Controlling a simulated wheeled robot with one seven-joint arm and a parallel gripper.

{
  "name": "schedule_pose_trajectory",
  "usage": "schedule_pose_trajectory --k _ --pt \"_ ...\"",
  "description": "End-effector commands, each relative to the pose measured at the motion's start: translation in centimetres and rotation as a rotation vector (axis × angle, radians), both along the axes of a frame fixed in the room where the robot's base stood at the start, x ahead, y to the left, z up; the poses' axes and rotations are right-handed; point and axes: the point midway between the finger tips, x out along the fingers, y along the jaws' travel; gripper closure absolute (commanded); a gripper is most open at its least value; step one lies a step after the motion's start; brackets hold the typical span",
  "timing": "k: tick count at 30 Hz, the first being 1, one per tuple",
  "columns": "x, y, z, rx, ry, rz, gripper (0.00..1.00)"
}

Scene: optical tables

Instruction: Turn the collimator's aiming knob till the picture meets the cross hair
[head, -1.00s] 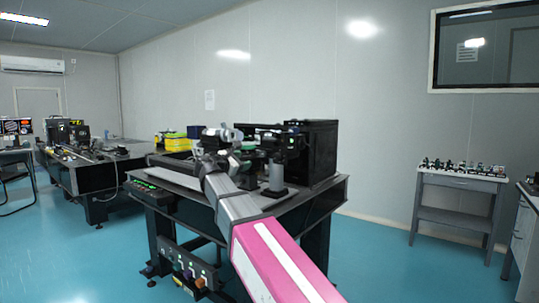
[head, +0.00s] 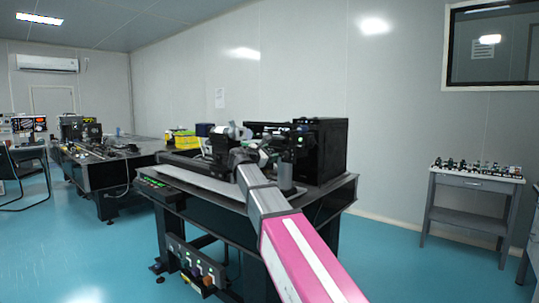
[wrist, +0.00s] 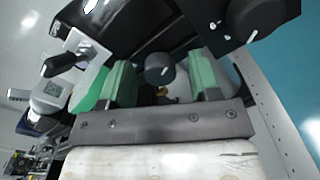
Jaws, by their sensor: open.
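In the wrist view my gripper (wrist: 162,62) is open, with one green finger on each side of a round dark knob (wrist: 158,68). The knob shows between the fingers with gaps on both sides. I cannot tell how deep it sits between them, or whether it is the collimator's aiming knob. In the head view my arm reaches over the optical table (head: 322,197) to a cluster of black optical devices (head: 272,138). My gripper is hard to make out there. The collimator is not clearly distinguishable, and no picture with a cross hair is visible.
Another dark knob (wrist: 254,14) is at the upper right of the wrist view, and a dark handle (wrist: 62,64) is on the left. A black box (head: 326,150) stands on the table's right side. A side table (head: 472,182) with small parts stands farther right. Blue floor lies between.

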Motion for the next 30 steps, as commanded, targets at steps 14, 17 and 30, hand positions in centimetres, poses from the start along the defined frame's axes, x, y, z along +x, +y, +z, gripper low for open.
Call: schedule_pose_trajectory --k 14,17,30 --pt "0.19 -0.22 0.02 0.000 0.000 0.001 0.89" --pt "0.19 -0.21 0.01 0.000 0.000 0.000 0.93" --pt "0.15 -0.22 0.00 0.083 -0.086 0.000 0.92"
